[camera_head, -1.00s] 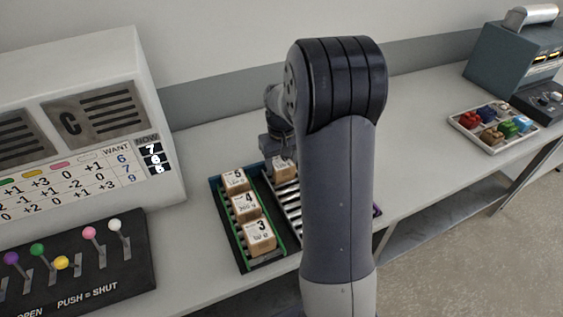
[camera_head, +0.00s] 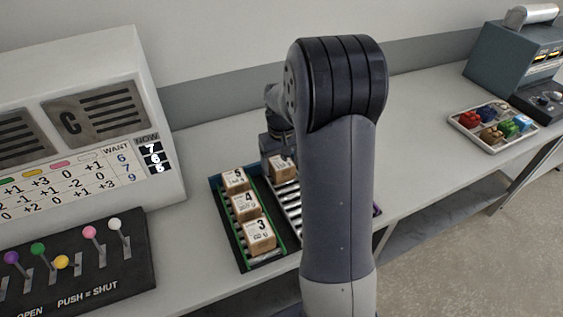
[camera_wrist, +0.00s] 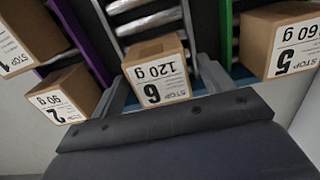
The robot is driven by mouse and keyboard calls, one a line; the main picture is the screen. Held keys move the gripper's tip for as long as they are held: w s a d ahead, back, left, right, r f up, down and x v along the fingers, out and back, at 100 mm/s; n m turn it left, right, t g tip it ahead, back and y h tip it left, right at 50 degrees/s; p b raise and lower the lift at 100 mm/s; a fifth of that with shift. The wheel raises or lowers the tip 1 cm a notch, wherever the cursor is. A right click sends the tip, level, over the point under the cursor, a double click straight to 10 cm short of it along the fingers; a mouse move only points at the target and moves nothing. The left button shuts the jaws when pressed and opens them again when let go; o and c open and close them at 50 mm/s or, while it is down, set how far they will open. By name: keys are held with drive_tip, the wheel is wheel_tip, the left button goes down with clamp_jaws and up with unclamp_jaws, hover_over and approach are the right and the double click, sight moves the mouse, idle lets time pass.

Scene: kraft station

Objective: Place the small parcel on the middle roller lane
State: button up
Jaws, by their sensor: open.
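A small cardboard parcel marked 6, 120 g (camera_wrist: 157,70) sits at the far end of the middle roller lane (camera_wrist: 147,22) in the wrist view. It also shows in the head view (camera_head: 283,170), partly behind my arm. My gripper (camera_wrist: 165,82) is open, with one finger on each side of this parcel; contact cannot be judged. In the head view my gripper (camera_head: 272,150) is at the lane's far end, partly hidden. The middle lane (camera_head: 290,200) has bare metal rollers in front of the parcel.
The green-edged left lane (camera_head: 281,241) holds parcels marked 3 (camera_head: 260,236), 4 (camera_head: 245,206) and 5 (camera_head: 234,180). Beside the purple lane edge (camera_wrist: 85,42) are parcels marked 2 (camera_wrist: 68,95) and 1 (camera_wrist: 30,35). A lever panel (camera_head: 100,265) stands left.

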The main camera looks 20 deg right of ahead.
sight(281, 162)
wheel_tip(281, 162, up, 12)
idle(0.4)
drive_tip(key=shift+f, duration=0.15)
wheel_tip(281, 162, down, 13)
drive_tip(key=shift+r, duration=2.35)
